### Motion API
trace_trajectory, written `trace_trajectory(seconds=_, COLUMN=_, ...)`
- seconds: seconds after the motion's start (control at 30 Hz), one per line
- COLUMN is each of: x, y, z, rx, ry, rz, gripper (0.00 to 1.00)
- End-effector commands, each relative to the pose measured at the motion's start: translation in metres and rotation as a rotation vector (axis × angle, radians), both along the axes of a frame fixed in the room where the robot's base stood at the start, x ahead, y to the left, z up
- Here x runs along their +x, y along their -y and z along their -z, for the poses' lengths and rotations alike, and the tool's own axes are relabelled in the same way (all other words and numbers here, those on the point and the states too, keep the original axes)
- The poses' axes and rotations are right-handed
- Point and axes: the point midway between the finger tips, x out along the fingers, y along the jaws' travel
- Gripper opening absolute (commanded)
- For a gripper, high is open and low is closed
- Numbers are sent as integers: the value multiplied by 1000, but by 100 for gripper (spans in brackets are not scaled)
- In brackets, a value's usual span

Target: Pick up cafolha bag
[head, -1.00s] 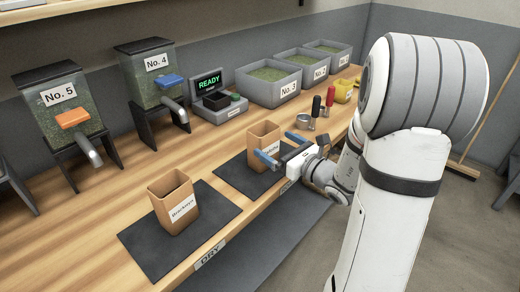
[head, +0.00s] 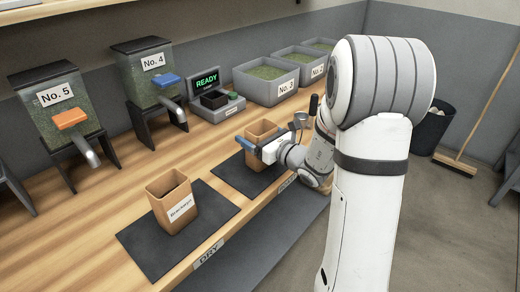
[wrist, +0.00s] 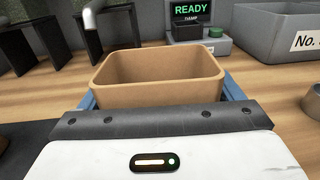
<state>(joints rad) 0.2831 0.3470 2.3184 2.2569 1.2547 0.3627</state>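The cafolha bag (head: 261,132) is an open-topped brown paper bag standing upright on the right dark mat (head: 230,172). Its label is hidden behind my gripper. My gripper (head: 252,146) is at the bag, with its blue fingers on either side of it. In the wrist view the bag (wrist: 158,82) fills the space between the fingers (wrist: 160,100), its open top facing up. The fingers look spread around the bag, and I see no clear squeeze on its sides.
A second brown bag (head: 172,205) stands on the left dark mat (head: 140,250). Dispensers No. 5 (head: 62,112) and No. 4 (head: 150,78), a READY display unit (head: 215,95) and grey bins (head: 268,80) line the back. A metal cup (wrist: 312,100) is close right of the bag.

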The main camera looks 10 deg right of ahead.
Motion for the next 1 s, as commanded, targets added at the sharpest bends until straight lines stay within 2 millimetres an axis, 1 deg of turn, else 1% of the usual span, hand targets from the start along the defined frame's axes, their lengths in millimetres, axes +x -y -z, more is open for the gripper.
trace_trajectory(seconds=0.03, x=0, y=0, z=0, rx=0, ry=0, rz=0, gripper=82)
trace_trajectory(seconds=0.07, x=0, y=0, z=0, rx=0, ry=0, rz=0, gripper=80)
trace_trajectory(seconds=0.43, x=0, y=-1, z=0, rx=0, ry=0, rz=-1, gripper=50)
trace_trajectory(seconds=0.67, x=0, y=-1, z=-2, rx=0, ry=1, rz=-2, gripper=50)
trace_trajectory(seconds=0.77, x=0, y=-1, z=-12, rx=-1, ry=5, rz=-2, gripper=50)
trace_trajectory(seconds=0.87, x=0, y=-1, z=-30, rx=-2, ry=7, rz=-2, gripper=50)
trace_trajectory(seconds=1.0, x=0, y=-1, z=-60, rx=-2, ry=8, rz=-3, gripper=50)
